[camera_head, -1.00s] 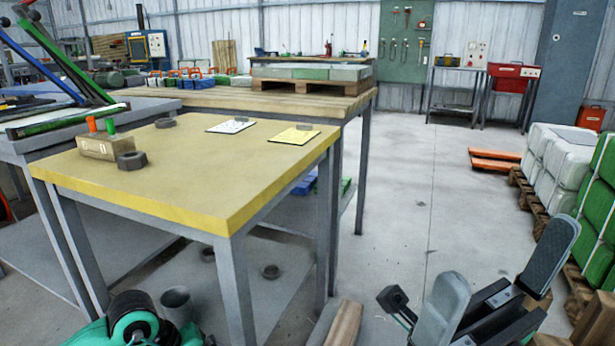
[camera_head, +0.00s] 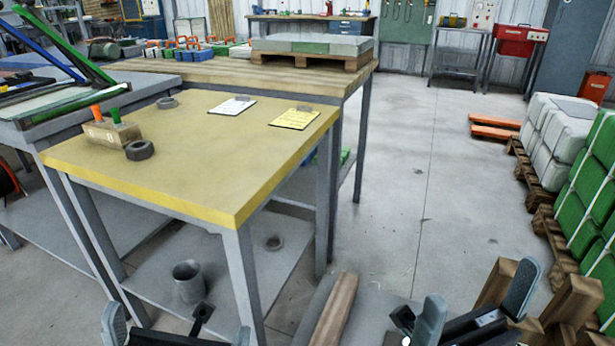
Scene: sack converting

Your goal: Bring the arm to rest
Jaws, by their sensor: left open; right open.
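My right gripper (camera_head: 476,306) is low at the bottom right of the head view, with its two grey fingers spread apart and nothing between them. It is over the floor, right of the yellow-edged table (camera_head: 235,190) and apart from it. My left gripper (camera_head: 178,332) is at the bottom left edge, in front of the table. Its fingertips stand wide apart and I see nothing held; most of it is cut off by the frame.
The table carries a block with orange and green buttons (camera_head: 112,133), dark nuts (camera_head: 139,150), a white card (camera_head: 232,106) and a yellow card (camera_head: 293,119). A metal cup (camera_head: 188,281) stands on its lower shelf. Timber (camera_head: 335,312) lies near my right gripper. Wrapped sacks on pallets (camera_head: 585,190) stand right. Middle floor is clear.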

